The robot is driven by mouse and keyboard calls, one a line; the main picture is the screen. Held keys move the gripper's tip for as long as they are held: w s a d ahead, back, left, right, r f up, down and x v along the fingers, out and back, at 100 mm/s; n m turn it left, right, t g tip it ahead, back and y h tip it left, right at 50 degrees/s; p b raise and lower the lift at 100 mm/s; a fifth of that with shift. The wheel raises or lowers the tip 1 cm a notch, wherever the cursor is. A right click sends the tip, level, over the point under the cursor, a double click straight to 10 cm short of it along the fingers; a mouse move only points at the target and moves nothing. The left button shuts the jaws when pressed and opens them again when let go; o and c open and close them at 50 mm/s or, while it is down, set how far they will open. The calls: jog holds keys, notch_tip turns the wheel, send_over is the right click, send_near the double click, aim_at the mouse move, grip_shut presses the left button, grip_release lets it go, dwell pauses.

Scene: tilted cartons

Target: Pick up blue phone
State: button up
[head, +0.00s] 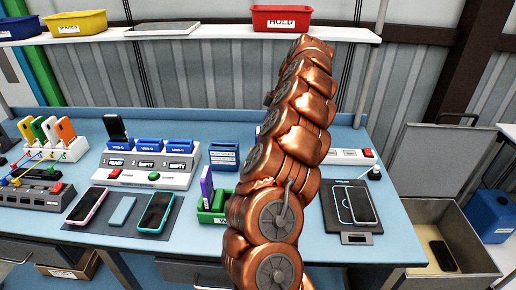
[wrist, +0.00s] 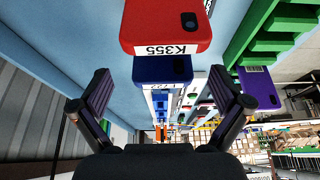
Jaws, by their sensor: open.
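The blue phone (wrist: 160,70) shows its back, with a dark camera patch and a white label strip. It appears in the middle of the wrist view, partly covered by a red phone (wrist: 165,25) labelled K355. My gripper (wrist: 161,92) is open, its dark fingers on either side of the blue phone in the picture, with nothing held between them. I cannot tell how far away the phone is. In the head view my copper arm crosses the bench; neither the gripper nor the blue phone can be made out there.
A purple phone (head: 206,184) stands in a green rack (head: 212,209) left of my arm. A multi-slot charging dock (head: 146,170), phones on a dark mat (head: 100,222) and a charging pad with a phone (head: 358,204) occupy the bench.

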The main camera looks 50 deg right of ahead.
jog(key=shift+a+p+x, duration=0.15)
jog(key=shift+p+x, duration=0.55)
jog(key=shift+x, duration=0.65)
jog(key=shift+a+p+x, duration=0.15)
jog(key=shift+p+x, duration=0.55)
jog(key=shift+x, duration=0.7)
jog(key=shift+w+r, duration=0.1)
jog(key=shift+r, duration=0.05)
jog(key=c, duration=1.1)
